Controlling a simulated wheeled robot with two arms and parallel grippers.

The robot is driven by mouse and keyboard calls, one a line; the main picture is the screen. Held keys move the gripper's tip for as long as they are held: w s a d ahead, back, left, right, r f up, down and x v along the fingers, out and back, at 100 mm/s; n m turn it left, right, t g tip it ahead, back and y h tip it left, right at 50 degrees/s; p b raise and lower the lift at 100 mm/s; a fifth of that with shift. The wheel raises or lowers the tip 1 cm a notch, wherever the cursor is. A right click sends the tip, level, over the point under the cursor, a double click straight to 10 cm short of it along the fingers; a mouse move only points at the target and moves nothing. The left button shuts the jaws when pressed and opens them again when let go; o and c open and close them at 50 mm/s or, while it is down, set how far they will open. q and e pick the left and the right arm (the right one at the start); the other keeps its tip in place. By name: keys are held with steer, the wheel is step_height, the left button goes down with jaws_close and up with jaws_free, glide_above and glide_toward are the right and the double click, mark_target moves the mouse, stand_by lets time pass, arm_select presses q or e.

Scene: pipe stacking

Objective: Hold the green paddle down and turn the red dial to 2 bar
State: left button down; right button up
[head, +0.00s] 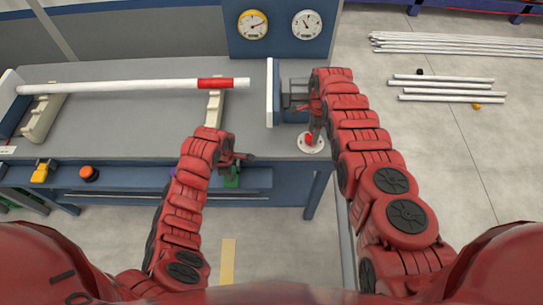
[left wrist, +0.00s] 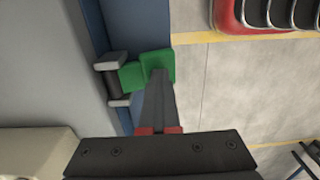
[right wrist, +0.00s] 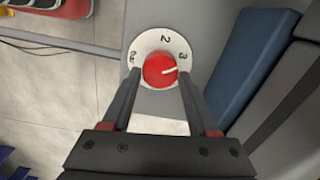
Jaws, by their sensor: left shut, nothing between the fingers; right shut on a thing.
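The green paddle (left wrist: 158,62) is hinged at the blue table edge in the left wrist view. In the head view it shows small below my left gripper (head: 240,158). My left gripper (left wrist: 160,75) is shut and empty, its fingertips over the paddle; I cannot tell how far the paddle is pressed. The red dial (right wrist: 158,70) sits on a white round plate with 2 at the top and 3 at the upper right. Its white mark points right, a little below the 3. My right gripper (right wrist: 158,82) is shut on the dial. The dial also shows in the head view (head: 309,139).
A white pipe with a red band (head: 130,86) lies on two cream supports on the grey table. A yellow-rimmed gauge (head: 253,24) and a white gauge (head: 306,24) are at the back. An orange-red button (head: 89,174) is on the front edge. Loose pipes (head: 440,88) lie on the floor.

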arm_select(q)
steer(key=shift+s+f, duration=0.15)
steer(key=shift+f, duration=0.1)
arm_select(e)
steer(key=shift+s+a+f+n, duration=0.1)
steer(key=shift+s+f+n, duration=0.1)
steer(key=shift+n, duration=0.1)
steer(key=n, duration=0.3)
steer(key=shift+n, duration=0.3)
arm_select(q)
steer(key=shift+a+r, duration=0.1)
steer(key=shift+r, duration=2.1)
arm_select(e)
steer(key=shift+d, duration=0.2)
steer(key=o, duration=1.2)
steer(key=shift+d, duration=0.1)
steer(key=shift+w+r, duration=0.1)
